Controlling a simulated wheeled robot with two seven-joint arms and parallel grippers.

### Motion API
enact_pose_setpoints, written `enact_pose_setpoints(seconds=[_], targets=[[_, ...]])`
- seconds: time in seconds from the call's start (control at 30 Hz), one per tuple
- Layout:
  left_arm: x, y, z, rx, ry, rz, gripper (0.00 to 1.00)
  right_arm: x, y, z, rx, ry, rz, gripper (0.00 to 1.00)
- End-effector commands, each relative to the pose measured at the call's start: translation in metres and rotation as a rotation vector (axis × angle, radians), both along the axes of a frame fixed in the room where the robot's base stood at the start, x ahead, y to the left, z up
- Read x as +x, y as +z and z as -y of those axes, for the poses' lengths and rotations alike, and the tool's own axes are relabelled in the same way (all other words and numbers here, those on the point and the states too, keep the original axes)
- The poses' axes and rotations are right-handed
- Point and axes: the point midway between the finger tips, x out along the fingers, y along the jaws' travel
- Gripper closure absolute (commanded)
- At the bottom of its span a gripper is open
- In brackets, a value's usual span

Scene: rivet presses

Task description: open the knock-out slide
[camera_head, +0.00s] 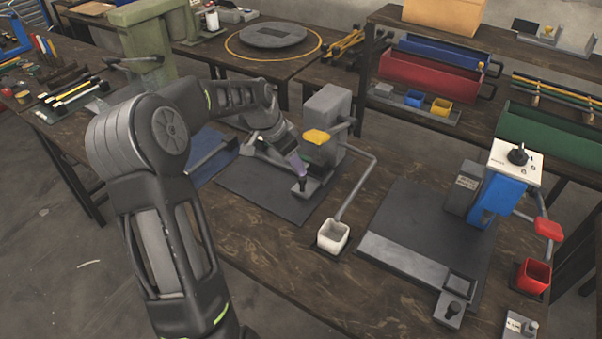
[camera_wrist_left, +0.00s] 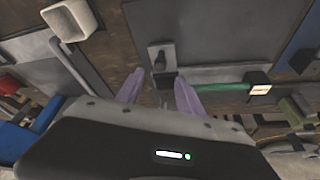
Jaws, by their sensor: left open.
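The grey press (camera_head: 325,112) with a yellow part stands on a dark mat (camera_head: 262,192). At its front is a small slide plate with a black knob (camera_head: 301,184). In the left wrist view the knob (camera_wrist_left: 159,62) on its grey plate lies just beyond the fingertips, roughly between them. My left gripper (camera_head: 297,163), with purple fingers, is just above the knob in the head view. Its fingers (camera_wrist_left: 159,92) are apart with nothing held; I cannot tell whether they touch the knob. The blue press (camera_head: 495,195) at right has its own slide with a black knob (camera_head: 453,308).
A white cup (camera_head: 333,236) stands at the end of the grey press's chute. A red cup (camera_head: 533,275) stands by the blue press. Bare wooden bench shows in front of the presses.

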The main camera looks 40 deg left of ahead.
Motion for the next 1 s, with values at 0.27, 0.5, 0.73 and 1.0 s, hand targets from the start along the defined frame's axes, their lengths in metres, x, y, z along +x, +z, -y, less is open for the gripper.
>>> enact_pose_setpoints(seconds=[0.27, 0.5, 0.73, 1.0], targets=[[0.016, -0.040, 0.006, -0.004, -0.002, -0.002, 0.56, -0.001, 0.008, 0.000, -0.003, -0.001, -0.003, 1.00], [0.023, -0.057, 0.008, -0.002, -0.001, -0.001, 0.56, -0.001, 0.010, 0.001, -0.003, -0.002, -0.004, 1.00], [0.023, -0.058, 0.007, -0.001, 0.000, 0.001, 0.56, -0.001, 0.010, 0.001, -0.003, -0.002, -0.004, 1.00], [0.023, -0.058, 0.007, -0.001, 0.000, 0.000, 0.77, -0.001, 0.010, 0.001, -0.003, -0.001, -0.004, 1.00]])
